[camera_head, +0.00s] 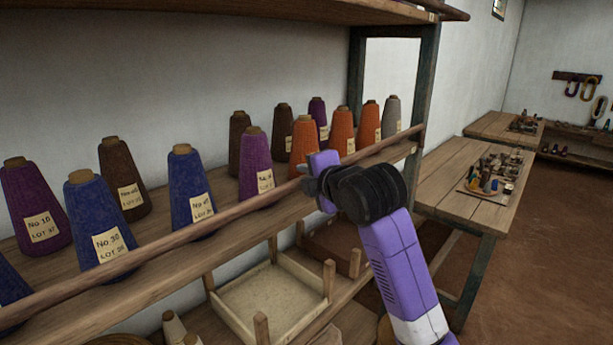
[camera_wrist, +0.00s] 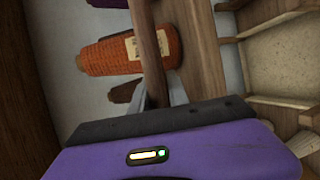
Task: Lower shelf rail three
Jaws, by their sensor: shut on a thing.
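A long wooden rail (camera_head: 215,219) runs along the front of the shelf board, a little above it and in front of the yarn cones. Its left end is out of the head view, and its right end reaches the dark post. In the wrist view the rail (camera_wrist: 149,50) runs upright past an orange cone. My gripper (camera_head: 318,183) is shut on this rail, right of its middle in the head view. The fingertips are mostly hidden by the gripper's own body. No number shows on the rail.
Several purple, blue, brown, orange and grey cones (camera_head: 192,185) stand close behind the rail. Below is a shelf with a pegged wooden tray (camera_head: 268,297). The dark post (camera_head: 424,85) stands at the right shelf end. A table (camera_head: 470,170) with small items stands beyond it.

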